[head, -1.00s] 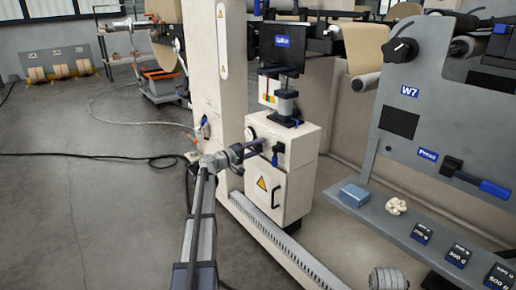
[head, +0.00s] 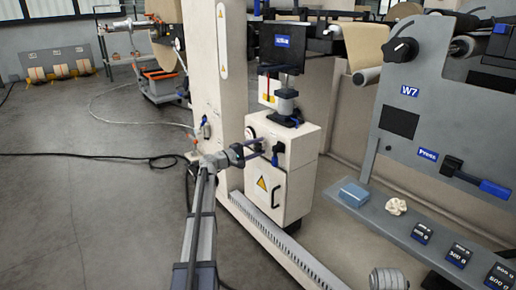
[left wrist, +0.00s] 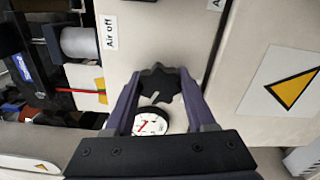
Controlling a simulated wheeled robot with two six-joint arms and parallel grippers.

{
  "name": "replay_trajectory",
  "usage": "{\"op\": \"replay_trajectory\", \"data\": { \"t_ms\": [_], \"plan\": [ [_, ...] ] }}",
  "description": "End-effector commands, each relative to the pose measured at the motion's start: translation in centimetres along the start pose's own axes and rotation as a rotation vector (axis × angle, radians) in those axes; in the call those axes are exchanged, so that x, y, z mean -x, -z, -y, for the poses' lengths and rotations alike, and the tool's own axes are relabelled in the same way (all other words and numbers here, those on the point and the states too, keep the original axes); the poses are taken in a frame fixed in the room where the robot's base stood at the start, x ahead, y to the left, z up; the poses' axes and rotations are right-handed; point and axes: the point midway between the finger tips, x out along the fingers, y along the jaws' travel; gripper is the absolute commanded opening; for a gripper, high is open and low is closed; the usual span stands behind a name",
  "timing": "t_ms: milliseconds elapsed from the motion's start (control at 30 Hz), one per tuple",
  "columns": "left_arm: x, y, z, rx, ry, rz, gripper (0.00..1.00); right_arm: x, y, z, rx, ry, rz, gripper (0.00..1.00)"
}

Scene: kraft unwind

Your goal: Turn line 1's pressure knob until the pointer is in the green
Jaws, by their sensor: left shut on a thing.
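The black lobed pressure knob (left wrist: 160,88) with a pale index mark sits on the cream cabinet front (head: 301,150). My left gripper (head: 267,145) reaches the cabinet from the left. In the left wrist view its two purple fingers (left wrist: 160,80) are closed on opposite sides of the knob. The round white gauge (left wrist: 149,124) sits beside the knob, its lower part hidden by my gripper body. Red marks show on its dial; I cannot tell whether the pointer is in the green. My right gripper is not in view.
A yellow warning sign (head: 262,184) is below. A grey shelf (head: 385,222) with weights stands at right. The floor at left is mostly open.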

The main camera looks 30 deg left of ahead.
Motion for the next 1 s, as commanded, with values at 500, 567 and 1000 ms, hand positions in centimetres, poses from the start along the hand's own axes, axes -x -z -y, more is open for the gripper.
{"op": "replay_trajectory", "data": {
  "t_ms": [500,567,1000],
  "plan": [
    [0.0,0.0,0.0,-0.001,0.0,-0.001,0.82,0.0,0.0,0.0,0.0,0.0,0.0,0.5],
    [0.0,0.0,0.0,-0.001,0.0,-0.001,0.85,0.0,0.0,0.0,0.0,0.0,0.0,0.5],
    [2.9,-0.1,0.0,-0.001,0.0,-0.003,0.85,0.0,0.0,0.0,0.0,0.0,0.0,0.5]
  ]
}}
